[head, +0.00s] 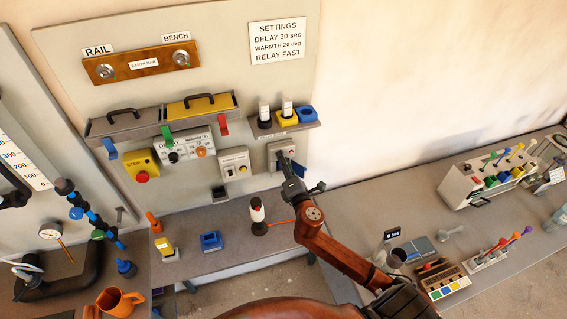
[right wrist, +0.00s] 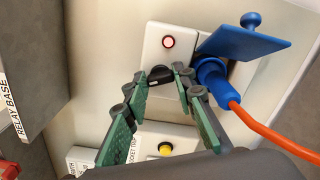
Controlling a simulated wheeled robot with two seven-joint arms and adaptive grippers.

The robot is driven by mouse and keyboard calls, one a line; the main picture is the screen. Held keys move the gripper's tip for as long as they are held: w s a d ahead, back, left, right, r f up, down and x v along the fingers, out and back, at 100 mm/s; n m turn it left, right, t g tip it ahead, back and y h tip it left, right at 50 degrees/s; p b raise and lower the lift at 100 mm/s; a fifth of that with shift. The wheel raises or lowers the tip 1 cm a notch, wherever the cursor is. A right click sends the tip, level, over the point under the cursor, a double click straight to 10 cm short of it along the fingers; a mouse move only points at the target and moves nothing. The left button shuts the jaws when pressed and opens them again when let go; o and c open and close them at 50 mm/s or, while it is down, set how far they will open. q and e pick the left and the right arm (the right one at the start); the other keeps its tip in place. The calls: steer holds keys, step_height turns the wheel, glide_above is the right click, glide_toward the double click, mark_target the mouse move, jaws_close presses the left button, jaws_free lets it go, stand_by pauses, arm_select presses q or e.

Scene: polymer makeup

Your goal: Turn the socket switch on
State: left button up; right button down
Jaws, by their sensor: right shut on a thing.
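The socket unit (head: 277,153) is a pale box on the wall panel; in the right wrist view its white switch plate (right wrist: 151,52) carries a small dark rotary switch (right wrist: 160,75). A round red-rimmed lamp (right wrist: 168,42) is above the switch. A blue plug (right wrist: 211,75) with an orange cable (right wrist: 265,132) sits in the socket beside it, under a raised blue lid (right wrist: 240,42). My right gripper (head: 286,170) reaches the unit; in the right wrist view its green-padded fingers (right wrist: 160,80) are shut on the dark switch, partly hiding it. My left gripper is not in view.
A grey relay base (right wrist: 30,60) juts out on the left.

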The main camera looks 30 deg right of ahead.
steer(key=m, duration=0.5)
steer(key=shift+d+b, duration=0.1)
steer(key=shift+b, duration=0.25)
stand_by(0.4)
steer(key=c, duration=1.6)
jaws_free()
steer(key=shift+s+f, duration=0.1)
steer(key=v, duration=1.2)
